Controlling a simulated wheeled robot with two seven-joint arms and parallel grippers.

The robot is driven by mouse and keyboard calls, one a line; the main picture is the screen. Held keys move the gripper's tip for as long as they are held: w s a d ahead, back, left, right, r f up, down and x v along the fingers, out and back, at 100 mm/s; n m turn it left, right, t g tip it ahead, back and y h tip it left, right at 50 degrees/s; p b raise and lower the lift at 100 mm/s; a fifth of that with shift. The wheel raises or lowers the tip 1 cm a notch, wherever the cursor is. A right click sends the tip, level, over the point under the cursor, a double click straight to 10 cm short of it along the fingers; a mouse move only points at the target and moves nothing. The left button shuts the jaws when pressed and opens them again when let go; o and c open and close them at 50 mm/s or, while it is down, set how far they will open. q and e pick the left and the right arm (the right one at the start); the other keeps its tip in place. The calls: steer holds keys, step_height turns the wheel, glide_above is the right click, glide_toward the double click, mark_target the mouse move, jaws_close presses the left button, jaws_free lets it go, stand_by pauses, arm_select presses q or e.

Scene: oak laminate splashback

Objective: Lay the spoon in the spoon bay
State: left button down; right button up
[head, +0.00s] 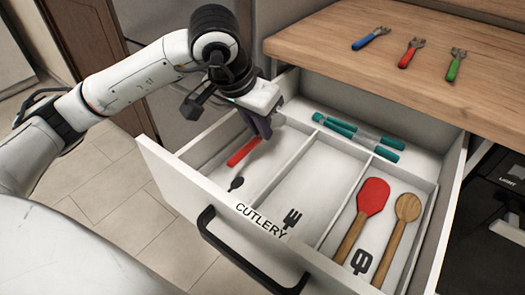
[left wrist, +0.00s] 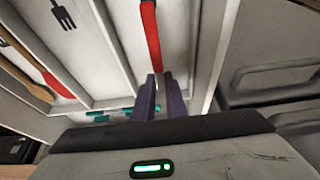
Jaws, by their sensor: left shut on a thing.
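My left gripper (head: 262,130) points down into the left bay (head: 206,160) of the open drawer, which has a dark spoon picture (head: 236,183) on its floor near the front. The gripper is shut on the red-handled spoon (head: 243,152), whose handle reaches forward from the fingers toward the picture. In the left wrist view, the fingertips (left wrist: 161,84) meet the end of the spoon's red handle (left wrist: 151,40). The spoon's bowl is not clearly visible. I cannot tell whether the spoon touches the bay floor. My right gripper is not in view.
The middle bay (head: 322,185) has a fork picture and is empty. The right bay holds a red spatula (head: 372,197) and a wooden spoon (head: 407,208). Teal-handled utensils (head: 358,133) lie in the back bay. Blue, red and green-handled forks (head: 411,52) lie on the wooden counter (head: 390,88).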

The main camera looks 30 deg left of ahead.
mark_target(260, 161)
arm_select(q)
steer(key=shift+f+b, duration=0.45)
steer(key=shift+f, duration=2.65)
steer(key=shift+s, duration=0.1)
steer(key=shift+f, duration=0.15)
steer(key=c, duration=1.8)
jaws_free()
steer(key=shift+r, duration=0.35)
steer(key=p+v, duration=0.2)
steer(key=v, duration=0.9)
steer(key=shift+s+r, duration=0.15)
steer(key=shift+r, duration=0.1)
